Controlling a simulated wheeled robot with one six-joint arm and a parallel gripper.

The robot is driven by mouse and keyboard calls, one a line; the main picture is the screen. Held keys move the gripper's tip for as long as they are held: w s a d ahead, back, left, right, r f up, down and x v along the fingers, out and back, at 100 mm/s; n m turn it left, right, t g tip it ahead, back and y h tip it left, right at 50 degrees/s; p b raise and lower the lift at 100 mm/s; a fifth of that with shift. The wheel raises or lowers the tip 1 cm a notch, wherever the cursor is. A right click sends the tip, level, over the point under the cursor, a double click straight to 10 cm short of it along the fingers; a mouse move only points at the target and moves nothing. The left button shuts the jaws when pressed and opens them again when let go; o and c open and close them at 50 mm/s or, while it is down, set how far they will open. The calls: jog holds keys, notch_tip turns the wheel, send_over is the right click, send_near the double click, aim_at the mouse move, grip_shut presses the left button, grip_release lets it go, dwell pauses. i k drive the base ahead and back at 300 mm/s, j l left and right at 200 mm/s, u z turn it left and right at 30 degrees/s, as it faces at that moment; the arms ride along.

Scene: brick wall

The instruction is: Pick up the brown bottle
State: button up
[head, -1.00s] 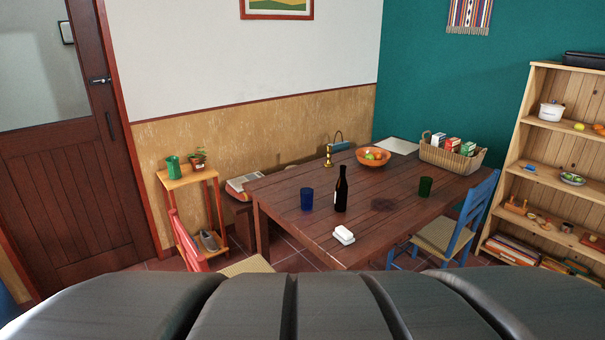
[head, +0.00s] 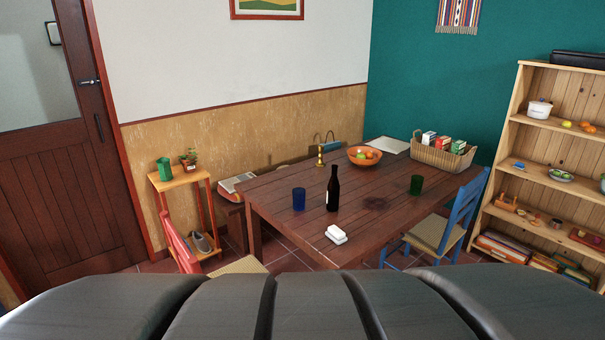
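A dark brown bottle (head: 333,190) stands upright on the wooden table (head: 285,200), near its middle. It has a tall narrow neck, and nothing touches it. A blue cup (head: 299,199) stands to its left, and a white butter dish or similar small white item (head: 336,234) lies in front of it near the table's front edge. My gripper is not in view. A dark grey part of my own body fills the bottom of the head view and may hide the floor before the table.
A green cup (head: 416,185), a fruit bowl (head: 364,156), a brass candlestick (head: 320,156) and a basket of cartons (head: 442,155) share the table. A blue chair (head: 460,210) stands at the right, a red chair (head: 180,242) at the left. Shelves (head: 510,120) line the right side.

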aim_at(334, 185)
jog(key=i+l, duration=0.1)
jog(key=i, duration=0.35)
jog(key=i+l+u, duration=0.1)
jog(key=i, duration=0.3)
jog(key=i+l, duration=0.2)
jog(key=i, duration=0.25)
jog(key=i+l, duration=0.15)
jog(key=i, duration=0.3)
jog(key=u, duration=0.05)
